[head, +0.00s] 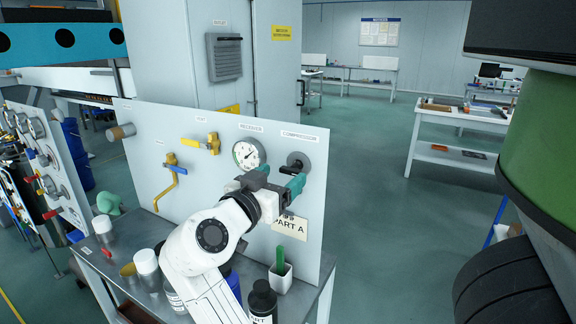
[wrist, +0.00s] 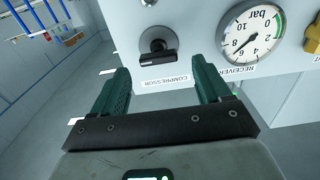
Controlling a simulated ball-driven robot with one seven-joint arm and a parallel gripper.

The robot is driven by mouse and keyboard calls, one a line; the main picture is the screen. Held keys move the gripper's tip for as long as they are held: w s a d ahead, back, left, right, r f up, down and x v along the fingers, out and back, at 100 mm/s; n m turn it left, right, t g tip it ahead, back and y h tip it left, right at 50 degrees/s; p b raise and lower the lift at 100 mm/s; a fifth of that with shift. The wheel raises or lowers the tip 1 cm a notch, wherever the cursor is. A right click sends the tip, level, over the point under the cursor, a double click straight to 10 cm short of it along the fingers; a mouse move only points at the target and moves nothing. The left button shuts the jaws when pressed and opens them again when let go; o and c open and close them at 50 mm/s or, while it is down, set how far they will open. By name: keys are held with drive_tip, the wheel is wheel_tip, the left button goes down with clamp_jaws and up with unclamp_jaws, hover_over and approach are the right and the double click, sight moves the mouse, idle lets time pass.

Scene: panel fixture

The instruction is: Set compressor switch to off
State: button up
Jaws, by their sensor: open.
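The compressor switch (head: 298,161) is a dark rotary knob on a grey round base, on the white panel under the "COMPRESSOR" label. In the wrist view, which is upside down, the switch (wrist: 157,53) shows a black bar handle lying roughly horizontal. My gripper (head: 280,180) is in front of the panel just below the switch in the head view, partly covering its surroundings. In the wrist view my gripper (wrist: 164,76) is open and empty. Its two teal fingers are spread wide, with the switch beyond the gap, apart from both fingers.
A receiver gauge (head: 248,154) is left of the switch; it also shows in the wrist view (wrist: 250,32). Yellow valves (head: 207,143) sit further left. A "PART A" sign (head: 290,226) is below. Bottles (head: 262,300) and a cup (head: 281,277) stand on the bench under the panel.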

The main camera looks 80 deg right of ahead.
sight(288, 171)
drive_tip(key=shift+p+x, duration=0.4)
drive_tip(key=shift+x, duration=2)
drive_tip(key=c, duration=1)
drive_tip(key=shift+o, duration=0.2)
